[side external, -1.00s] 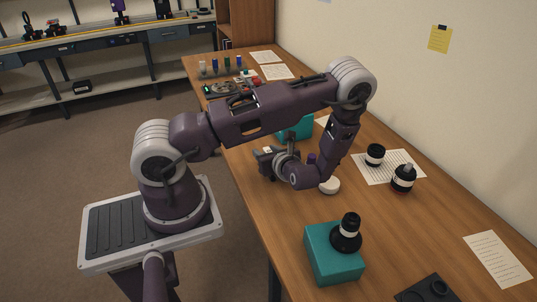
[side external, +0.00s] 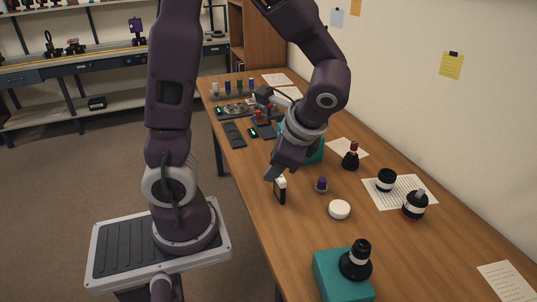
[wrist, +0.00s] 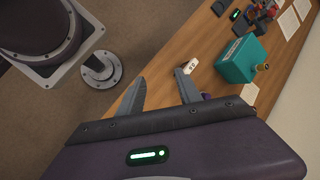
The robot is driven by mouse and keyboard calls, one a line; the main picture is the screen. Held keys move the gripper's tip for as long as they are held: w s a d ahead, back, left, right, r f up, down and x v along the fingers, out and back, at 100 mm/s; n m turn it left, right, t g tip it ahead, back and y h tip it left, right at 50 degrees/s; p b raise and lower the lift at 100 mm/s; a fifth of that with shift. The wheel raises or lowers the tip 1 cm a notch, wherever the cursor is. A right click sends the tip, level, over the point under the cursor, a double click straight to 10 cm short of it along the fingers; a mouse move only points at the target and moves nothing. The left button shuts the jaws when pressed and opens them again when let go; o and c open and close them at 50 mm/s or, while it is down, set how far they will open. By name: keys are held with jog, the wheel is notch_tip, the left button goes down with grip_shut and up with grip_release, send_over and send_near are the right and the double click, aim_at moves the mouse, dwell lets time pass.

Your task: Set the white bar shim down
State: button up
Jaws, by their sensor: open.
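In the wrist view a white bar with dark marks (wrist: 190,66) lies just beyond the right fingertip, outside the jaws. My gripper (side external: 272,173) reaches down from the right arm link beside the white-topped piece. In the wrist view my gripper (wrist: 160,85) is open, with nothing between its fingers. Whether a finger touches the bar cannot be told.
A purple-topped knob (side external: 321,185) and a white disc (side external: 339,210) are to the right. A teal block (side external: 330,274) with a black lens part (side external: 356,260) is in front. Another teal block (wrist: 241,59) is behind.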

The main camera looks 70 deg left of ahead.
jog(key=s+d+r+n+t+h, duration=0.5)
jog(key=d+r+n+t+h, duration=0.1)
jog(key=d+r, duration=0.3)
jog(key=shift+s+r+n+t, duration=0.25)
jog(key=shift+r+n+t, duration=0.1)
jog(key=shift+t, duration=0.15)
dwell(0.4)
